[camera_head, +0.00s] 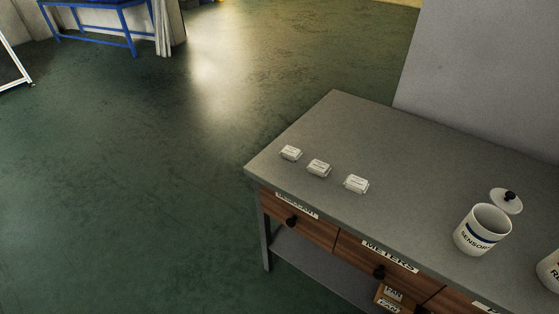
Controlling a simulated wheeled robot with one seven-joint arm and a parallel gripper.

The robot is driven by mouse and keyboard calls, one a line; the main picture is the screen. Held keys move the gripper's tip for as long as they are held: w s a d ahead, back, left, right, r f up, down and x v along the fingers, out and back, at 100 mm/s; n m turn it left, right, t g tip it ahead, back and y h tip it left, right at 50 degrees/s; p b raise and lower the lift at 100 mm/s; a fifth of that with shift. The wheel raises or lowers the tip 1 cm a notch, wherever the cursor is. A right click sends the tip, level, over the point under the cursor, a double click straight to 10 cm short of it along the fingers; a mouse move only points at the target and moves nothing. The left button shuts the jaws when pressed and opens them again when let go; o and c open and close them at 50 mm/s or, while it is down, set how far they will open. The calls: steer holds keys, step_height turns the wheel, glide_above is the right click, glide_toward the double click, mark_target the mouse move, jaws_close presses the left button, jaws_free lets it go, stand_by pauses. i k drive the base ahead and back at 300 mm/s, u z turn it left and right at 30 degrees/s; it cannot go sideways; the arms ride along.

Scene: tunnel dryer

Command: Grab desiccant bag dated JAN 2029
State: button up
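Three small white desiccant bags lie in a row on the grey table top (335,120), near its left front edge. They are the left bag (290,153), the middle bag (319,168) and the right bag (356,184). Each has faint print on top, too small to read, so I cannot tell which is dated JAN 2029. The bags lie apart from one another. My gripper is not in view.
A drawer labelled DESICCANT (297,205) and one labelled METERS (390,257) are under the top. An open white jar marked SENSOR (481,232) stands right, its lid (507,201) behind it. Green floor (130,190) is clear to the left. A grey wall (480,70) stands behind.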

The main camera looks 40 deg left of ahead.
mark_target(358, 184)
steer(key=z, duration=2.6)
steer(key=k, duration=2)
steer(key=u, duration=2.55)
